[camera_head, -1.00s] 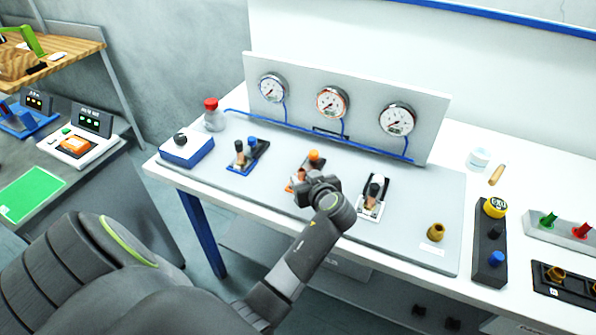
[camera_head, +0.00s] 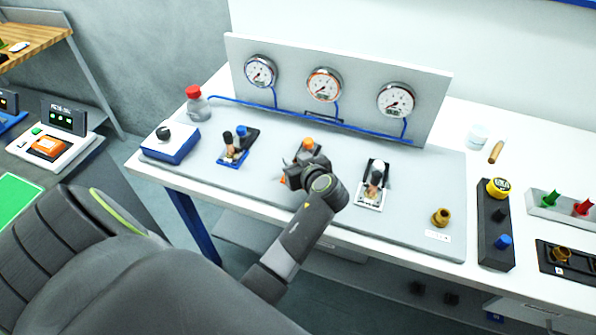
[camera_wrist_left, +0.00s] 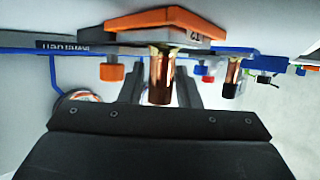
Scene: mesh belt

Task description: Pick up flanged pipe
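A copper pipe with a flared end (camera_wrist_left: 160,75), seemingly the flanged pipe, stands on an orange-edged base (camera_wrist_left: 165,20) in the upside-down left wrist view. My left gripper (camera_wrist_left: 160,92) is open, with its dark fingers on either side of the pipe and gaps showing; I cannot tell whether either touches it. In the head view my left gripper (camera_head: 297,172) is over the middle station and hides the pipe. An orange knob (camera_head: 308,145) shows behind it. My right gripper is not in view.
A blue-based station (camera_head: 232,155) stands left and a white-based station (camera_head: 371,192) right, each with a copper pipe. Three gauges (camera_head: 324,85) are on the back panel. A brass fitting (camera_head: 441,217) and black button box (camera_head: 497,230) are farther right.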

